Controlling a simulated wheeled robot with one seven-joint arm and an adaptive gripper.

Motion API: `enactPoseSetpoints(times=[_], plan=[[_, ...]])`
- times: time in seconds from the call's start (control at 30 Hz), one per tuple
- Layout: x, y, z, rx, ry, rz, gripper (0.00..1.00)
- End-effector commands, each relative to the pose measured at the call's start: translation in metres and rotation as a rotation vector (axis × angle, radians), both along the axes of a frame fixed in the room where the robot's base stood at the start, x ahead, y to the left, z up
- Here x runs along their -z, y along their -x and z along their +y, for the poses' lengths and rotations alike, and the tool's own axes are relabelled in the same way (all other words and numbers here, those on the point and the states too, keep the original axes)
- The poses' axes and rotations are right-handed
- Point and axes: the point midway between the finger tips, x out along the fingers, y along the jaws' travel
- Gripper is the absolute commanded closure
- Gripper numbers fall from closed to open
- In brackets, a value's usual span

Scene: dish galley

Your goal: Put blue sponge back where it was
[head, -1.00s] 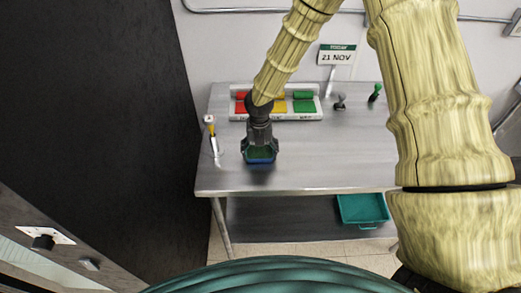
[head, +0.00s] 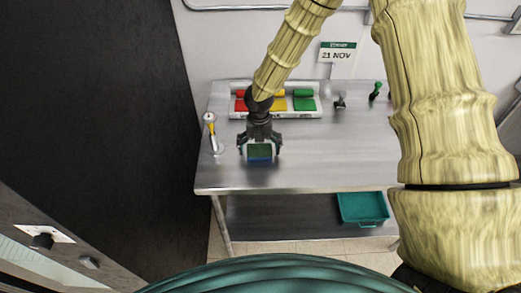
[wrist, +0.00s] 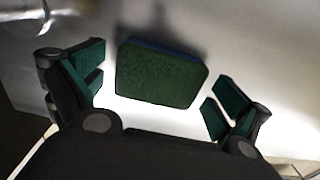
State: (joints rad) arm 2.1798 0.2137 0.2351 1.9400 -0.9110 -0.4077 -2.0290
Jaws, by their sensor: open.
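The blue sponge (head: 260,160) is on the steel table near its front left. In the head view it shows a green face above a blue lower part. In the wrist view the green face of the sponge (wrist: 160,78) fills the middle, with a thin blue strip along the far edge. My gripper (head: 260,150) is open around it, one finger on each side. In the wrist view my gripper (wrist: 158,92) has a clear gap between each finger pad and the sponge. The sponge's underside is hidden.
A white tray (head: 300,115) with red, yellow and green pieces lies at the table's back. A bottle-like item with a yellow part (head: 212,135) stands left of the gripper. Small black and green-topped items (head: 375,92) stand back right. The table (head: 330,160) is bare front right. A teal bin (head: 362,208) sits below.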

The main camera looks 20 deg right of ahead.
Motion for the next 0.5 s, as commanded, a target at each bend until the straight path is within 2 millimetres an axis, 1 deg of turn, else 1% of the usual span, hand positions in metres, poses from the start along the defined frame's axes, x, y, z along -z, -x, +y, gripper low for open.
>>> enactPoseSetpoints(times=[0.17,0.5], plan=[[-0.021,-0.001,0.000,0.001,-0.001,-0.002,0.00],[-0.071,-0.001,0.000,0.002,-0.001,-0.002,0.00]])
